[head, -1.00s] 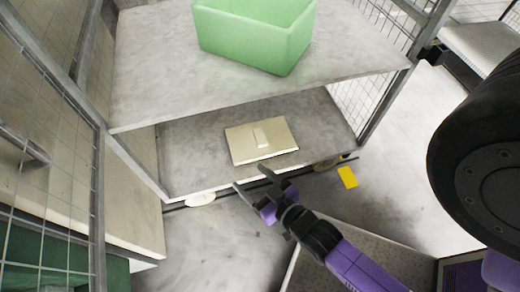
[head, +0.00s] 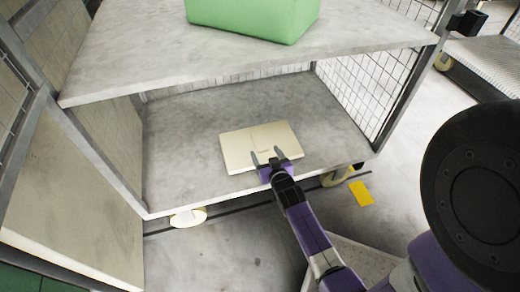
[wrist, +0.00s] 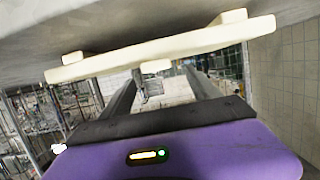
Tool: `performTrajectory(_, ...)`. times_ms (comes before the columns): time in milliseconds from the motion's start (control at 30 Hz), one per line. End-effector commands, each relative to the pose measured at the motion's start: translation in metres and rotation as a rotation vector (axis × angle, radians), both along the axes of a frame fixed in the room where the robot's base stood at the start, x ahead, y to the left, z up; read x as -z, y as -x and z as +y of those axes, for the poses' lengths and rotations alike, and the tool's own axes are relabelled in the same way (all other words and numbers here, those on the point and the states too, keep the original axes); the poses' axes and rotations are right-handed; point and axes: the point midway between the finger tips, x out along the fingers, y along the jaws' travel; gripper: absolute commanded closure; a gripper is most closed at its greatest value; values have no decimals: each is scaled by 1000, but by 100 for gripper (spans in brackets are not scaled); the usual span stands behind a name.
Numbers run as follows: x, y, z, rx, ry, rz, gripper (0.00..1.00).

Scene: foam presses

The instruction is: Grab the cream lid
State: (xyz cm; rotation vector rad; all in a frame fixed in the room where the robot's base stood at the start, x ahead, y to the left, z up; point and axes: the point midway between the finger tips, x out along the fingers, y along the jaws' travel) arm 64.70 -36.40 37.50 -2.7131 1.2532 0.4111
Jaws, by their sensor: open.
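The cream lid (head: 238,148) is a flat slab lying on the lower grey shelf (head: 180,172). A small bar handle stands on its top, faint in the head view. My gripper (head: 268,157) is open and empty over the lid's near edge, its fingertips pointing inward towards the handle. In the wrist view the lid (wrist: 200,42) appears edge-on across the top of the picture, with the handle (wrist: 155,66) lined up between the two dark fingers. I cannot tell whether a finger touches the lid.
A green bin (head: 255,18) stands on the upper shelf (head: 130,55), which overhangs the lower one. Wire mesh (head: 375,95) closes the right side. A yellow plate (head: 361,193) lies on the floor at right. The lower shelf is clear around the lid.

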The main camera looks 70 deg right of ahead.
Motion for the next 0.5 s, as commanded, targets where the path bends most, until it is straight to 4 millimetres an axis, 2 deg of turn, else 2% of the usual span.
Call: performTrajectory(500,16,-35,-48,0,1,-2,29)
